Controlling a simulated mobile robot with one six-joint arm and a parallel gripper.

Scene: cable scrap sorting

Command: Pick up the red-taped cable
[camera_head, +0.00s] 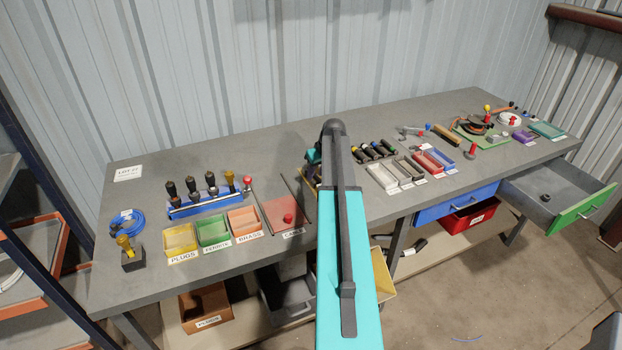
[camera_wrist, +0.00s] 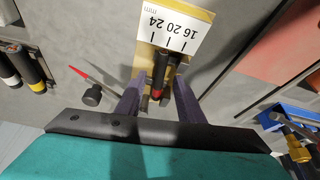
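In the wrist view, a short black cable piece with a red band (camera_wrist: 157,93) lies on a tan board with a white label reading 16 20 24 mm (camera_wrist: 169,26). My gripper (camera_wrist: 160,79) is open, with one dark finger on each side of the cable piece. Gaps show between the fingers and the cable, so I see no grip on it. A second dark piece lies close to its right, near the right finger. In the head view my arm hides the gripper and most of this spot.
Black cable pieces with yellow and white bands (camera_wrist: 35,75) lie at the left of the wrist view, beside a red-tipped tool (camera_wrist: 88,88). In the head view, yellow (camera_head: 180,240), green (camera_head: 213,231) and orange (camera_head: 243,222) bins stand left of my arm. A drawer (camera_head: 560,200) hangs open at right.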

